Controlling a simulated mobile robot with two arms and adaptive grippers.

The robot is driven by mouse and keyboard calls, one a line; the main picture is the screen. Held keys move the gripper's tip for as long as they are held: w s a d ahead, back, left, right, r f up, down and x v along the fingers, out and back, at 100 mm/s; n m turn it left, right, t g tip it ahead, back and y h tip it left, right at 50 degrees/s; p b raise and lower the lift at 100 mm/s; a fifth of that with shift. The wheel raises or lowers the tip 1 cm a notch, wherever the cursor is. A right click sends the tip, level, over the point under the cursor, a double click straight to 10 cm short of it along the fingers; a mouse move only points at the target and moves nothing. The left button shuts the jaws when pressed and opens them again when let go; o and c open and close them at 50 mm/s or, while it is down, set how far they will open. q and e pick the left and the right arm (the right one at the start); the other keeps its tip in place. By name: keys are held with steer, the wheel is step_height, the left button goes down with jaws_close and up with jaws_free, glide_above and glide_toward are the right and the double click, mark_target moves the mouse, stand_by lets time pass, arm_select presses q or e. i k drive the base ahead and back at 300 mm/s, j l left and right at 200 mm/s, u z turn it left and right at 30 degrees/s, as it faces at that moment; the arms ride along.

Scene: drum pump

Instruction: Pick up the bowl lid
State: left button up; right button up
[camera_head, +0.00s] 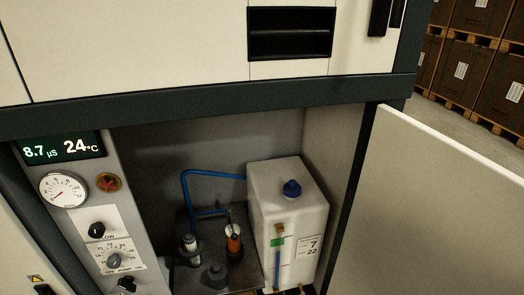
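No part that I can clearly identify as the bowl lid shows. Inside an open cabinet, a metal tray (240,280) holds a small dark grey knobbed part (215,273) at the front; I cannot tell if this is the lid. Behind it stand a silver and black cylindrical fitting (190,250) on the left and an orange cylinder (234,240) on the right. A blue tube (186,190) rises from the tray's left side and bends right towards a white tank. Neither gripper is in view.
A control panel (90,215) with a gauge and knobs stands left. An open white door (450,200) is at right. Stacked boxes (470,65) stand beyond.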

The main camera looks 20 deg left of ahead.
mark_target(218, 276)
steer(key=u, duration=1.1)
